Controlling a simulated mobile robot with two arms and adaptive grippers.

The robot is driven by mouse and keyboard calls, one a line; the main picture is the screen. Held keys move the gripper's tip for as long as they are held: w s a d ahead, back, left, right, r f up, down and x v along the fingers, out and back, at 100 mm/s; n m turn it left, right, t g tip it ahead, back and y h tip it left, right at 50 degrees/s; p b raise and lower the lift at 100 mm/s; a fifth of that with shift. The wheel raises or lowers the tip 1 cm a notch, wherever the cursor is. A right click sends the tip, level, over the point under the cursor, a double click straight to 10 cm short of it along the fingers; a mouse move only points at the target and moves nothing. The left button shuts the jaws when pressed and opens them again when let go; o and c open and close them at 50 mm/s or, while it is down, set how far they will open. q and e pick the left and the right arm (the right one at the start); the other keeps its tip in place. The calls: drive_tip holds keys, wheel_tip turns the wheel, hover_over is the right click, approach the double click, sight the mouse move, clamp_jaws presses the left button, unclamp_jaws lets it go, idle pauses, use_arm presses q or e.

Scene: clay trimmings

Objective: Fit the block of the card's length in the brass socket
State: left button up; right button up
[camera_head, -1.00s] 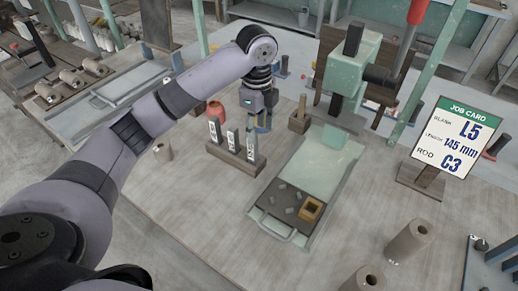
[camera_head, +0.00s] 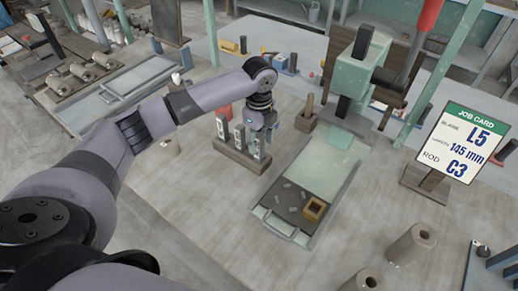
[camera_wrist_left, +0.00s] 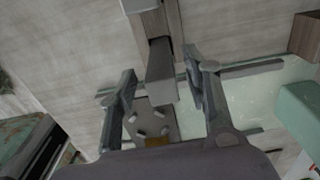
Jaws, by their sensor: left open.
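The job card (camera_head: 460,142) reads blank L5, length 145 mm, rod C3. Several upright blocks (camera_head: 222,130) with marked faces stand in a dark wooden rack (camera_head: 232,163); I cannot read their marks. My left gripper (camera_head: 263,137) is open over the right end of the rack. In the left wrist view its spread fingers (camera_wrist_left: 160,68) lie either side of a grey block (camera_wrist_left: 160,84), with gaps visible on both sides. The small brass socket (camera_head: 315,209) sits on the dark end of the green tray and is partly visible in the wrist view (camera_wrist_left: 158,142). My right gripper is not in view.
Grey trimmings (camera_head: 288,196) lie beside the socket on the tray (camera_head: 330,160). A green press (camera_head: 355,75) stands behind it, with a wooden holder (camera_head: 303,117) to its left. Hollow cylinders (camera_head: 412,243) stand at front right. The bench in front of the rack is clear.

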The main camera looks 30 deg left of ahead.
sight(259, 151)
use_arm(q)
wheel_tip(259, 151, down, 4)
drive_tip(key=shift+w+a+f+p, duration=0.1)
drive_tip(key=shift+a+f+p, duration=0.1)
drive_tip(key=shift+p, duration=0.6)
drive_tip(key=shift+f, duration=0.45)
clamp_jaws()
drive_tip(key=shift+r, duration=0.1)
